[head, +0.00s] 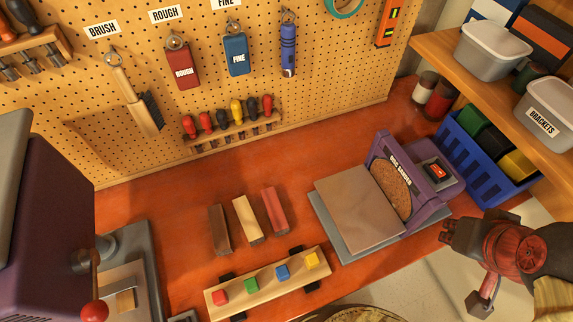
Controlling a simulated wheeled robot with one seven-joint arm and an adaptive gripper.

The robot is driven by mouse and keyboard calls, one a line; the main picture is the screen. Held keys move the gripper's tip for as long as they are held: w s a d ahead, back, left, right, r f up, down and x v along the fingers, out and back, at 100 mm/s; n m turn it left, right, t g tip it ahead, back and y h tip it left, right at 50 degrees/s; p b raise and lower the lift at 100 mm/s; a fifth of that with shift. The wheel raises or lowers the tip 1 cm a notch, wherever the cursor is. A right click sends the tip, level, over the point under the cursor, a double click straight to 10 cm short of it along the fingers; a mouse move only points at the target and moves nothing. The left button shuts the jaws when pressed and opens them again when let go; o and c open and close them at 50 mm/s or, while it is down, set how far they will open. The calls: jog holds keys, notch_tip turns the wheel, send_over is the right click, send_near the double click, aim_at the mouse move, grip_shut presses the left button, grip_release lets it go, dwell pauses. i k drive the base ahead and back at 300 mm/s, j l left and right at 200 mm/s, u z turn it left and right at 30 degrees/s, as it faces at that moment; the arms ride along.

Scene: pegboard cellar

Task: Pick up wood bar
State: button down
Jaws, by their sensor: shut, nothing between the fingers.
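Three bars lie side by side on the red-brown workbench (150,205): a dark brown bar (219,229), a pale wood bar (247,220) and a reddish bar (274,210). I cannot tell from the picture which one the task means. They are apart from each other, with narrow gaps between them. My gripper (480,302) is at the lower right, beyond the bench's front edge and well to the right of the bars. It looks shut and holds nothing.
A wooden strip (238,301) with coloured blocks lies in front of the bars. A disc sander (390,188) with a flat table (357,213) stands between the bars and my gripper. A blue crate (480,165) is behind. A purple machine (70,225) stands left.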

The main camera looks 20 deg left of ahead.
aim_at(281, 227)
jog(key=u, duration=1.65)
jog(key=j+u, duration=0.2)
jog(key=u, duration=0.5)
